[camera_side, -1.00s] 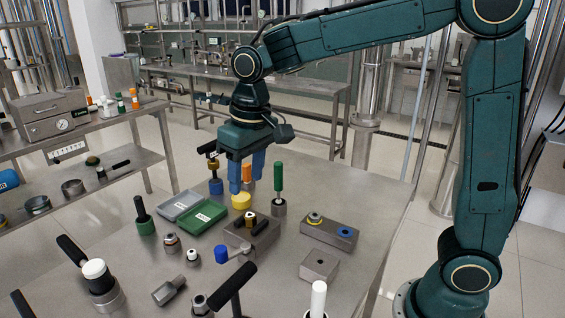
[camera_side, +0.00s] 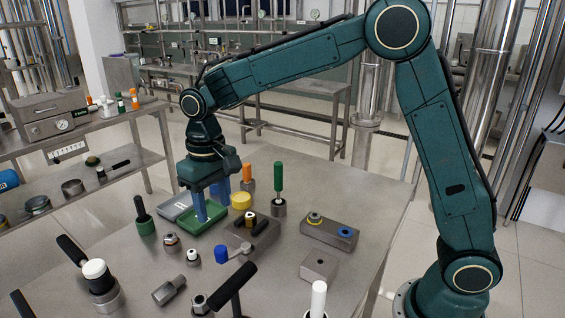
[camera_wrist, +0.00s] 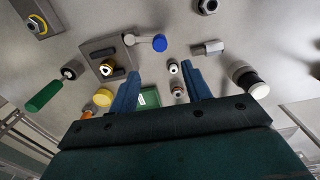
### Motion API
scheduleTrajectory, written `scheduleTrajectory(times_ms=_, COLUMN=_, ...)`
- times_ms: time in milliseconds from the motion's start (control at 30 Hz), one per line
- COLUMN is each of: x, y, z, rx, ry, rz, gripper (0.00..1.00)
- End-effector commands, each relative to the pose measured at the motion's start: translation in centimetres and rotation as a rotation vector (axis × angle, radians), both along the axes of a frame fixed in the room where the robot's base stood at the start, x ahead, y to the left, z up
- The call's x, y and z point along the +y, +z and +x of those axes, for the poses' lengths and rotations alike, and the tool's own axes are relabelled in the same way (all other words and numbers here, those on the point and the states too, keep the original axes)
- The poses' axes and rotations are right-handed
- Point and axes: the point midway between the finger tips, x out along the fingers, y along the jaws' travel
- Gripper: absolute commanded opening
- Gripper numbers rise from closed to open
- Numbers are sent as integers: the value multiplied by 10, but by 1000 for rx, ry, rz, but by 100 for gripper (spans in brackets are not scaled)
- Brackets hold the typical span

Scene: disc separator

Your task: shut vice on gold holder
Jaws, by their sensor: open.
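The vice (camera_side: 237,232) is a dark grey block on the table, right of my gripper in the side view; it also shows in the wrist view (camera_wrist: 94,48). The small gold holder (camera_side: 250,217) stands upright in it, with a dark piece beside it; the holder shows in the wrist view (camera_wrist: 106,67). A grey lever with a blue knob (camera_side: 221,254) sticks out from the vice's near side; the knob shows in the wrist view (camera_wrist: 159,42). I cannot tell how tightly the jaws sit. My gripper (camera_side: 211,207) is open and empty, pointing down at the green tray.
The green tray (camera_side: 207,221) and a grey tray (camera_side: 174,207) lie under and beside my gripper. A yellow cylinder (camera_side: 241,201) and a green-handled tool (camera_side: 279,180) stand behind the vice. Small fittings (camera_side: 193,256) stand in front.

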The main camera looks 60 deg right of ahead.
Motion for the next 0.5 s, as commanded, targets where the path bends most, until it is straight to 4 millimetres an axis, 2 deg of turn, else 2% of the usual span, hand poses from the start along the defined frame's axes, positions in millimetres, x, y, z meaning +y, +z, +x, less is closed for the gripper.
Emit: scheduleTrajectory(times_ms=500, x=0, y=-71, z=-1, rx=4, ry=0, rz=-1, gripper=48)
